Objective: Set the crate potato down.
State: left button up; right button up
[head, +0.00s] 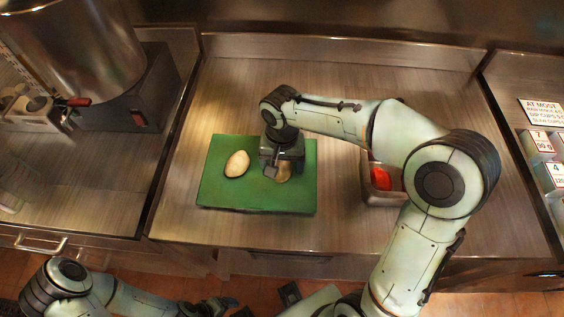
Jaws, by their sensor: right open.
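A brown potato (283,174) lies on the right part of a green cutting board (217,197). My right gripper (277,172) points down right over it, its jaws open around or just beside it. The gripper covers part of this potato, and I cannot tell whether a finger touches it. A second, paler potato (237,163) lies on the board to the left, apart from the gripper. My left gripper (222,304) is low at the bottom edge, away from the board; its jaws are too unclear to read.
A metal pan (383,198) with something red (382,179) in it stands right of the board, partly behind my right arm. A large steel pot (75,45) stands at the upper left. Labelled containers (540,146) line the right edge. The counter behind the board is clear.

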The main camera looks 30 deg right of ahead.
aim_at(282, 163)
pick_arm(q)
jog(key=shift+w+r+p, duration=0.4)
jog(key=shift+r, duration=0.2)
jog(key=shift+w+r+p, duration=0.35)
jog(key=shift+r+p, duration=0.05)
jog(key=shift+r, duration=0.15)
pick_arm(e)
notch_tip(282, 163, up, 12)
